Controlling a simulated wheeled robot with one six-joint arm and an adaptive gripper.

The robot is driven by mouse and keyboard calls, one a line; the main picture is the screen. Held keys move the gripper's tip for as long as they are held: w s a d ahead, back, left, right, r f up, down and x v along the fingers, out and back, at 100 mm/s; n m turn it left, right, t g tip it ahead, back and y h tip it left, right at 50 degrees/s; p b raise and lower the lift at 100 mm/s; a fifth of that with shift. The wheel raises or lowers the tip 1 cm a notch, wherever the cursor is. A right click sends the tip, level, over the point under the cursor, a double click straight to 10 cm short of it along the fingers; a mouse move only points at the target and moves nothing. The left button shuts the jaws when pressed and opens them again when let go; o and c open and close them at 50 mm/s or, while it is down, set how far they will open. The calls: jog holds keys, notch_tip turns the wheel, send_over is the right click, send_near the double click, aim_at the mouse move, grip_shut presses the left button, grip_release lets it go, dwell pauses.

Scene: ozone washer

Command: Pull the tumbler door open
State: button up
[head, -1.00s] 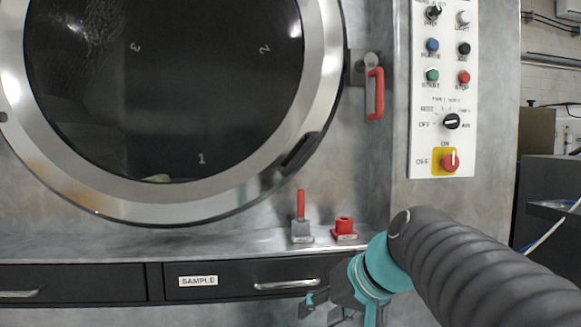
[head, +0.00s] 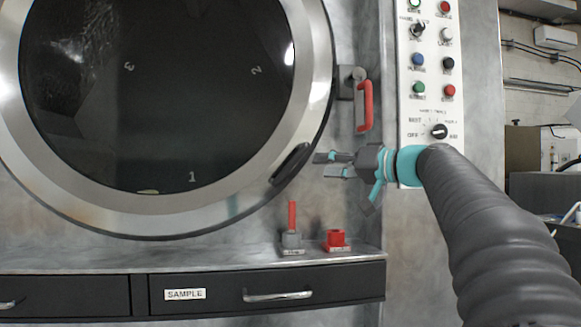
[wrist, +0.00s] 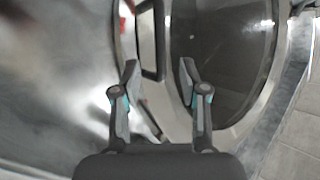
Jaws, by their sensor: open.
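The round tumbler door (head: 55,204) has a wide metal ring around dark glass and fills the left of the head view. It looks shut against the grey machine front. A black handle (head: 290,163) sits on the ring at its lower right. My gripper (head: 325,164) is open and empty, just right of this handle, fingers pointing left at it. In the wrist view, the open fingers (wrist: 158,68) point toward the dark handle (wrist: 149,42) and the door ring. The handle appears between and beyond the fingertips; I see no contact.
A red-handled latch (head: 365,105) is mounted right of the door, just above my gripper. A control panel (head: 428,60) stands further right. Below, a ledge holds a grey piece with a red lever (head: 292,225) and a red block (head: 336,239). A drawer marked SAMPLE (head: 220,293) lies under it.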

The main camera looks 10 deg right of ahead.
aim_at(294, 165)
jog(key=p+x, duration=0.1)
jog(key=x, duration=0.9)
jog(key=shift+w+a, duration=0.2)
grip_shut()
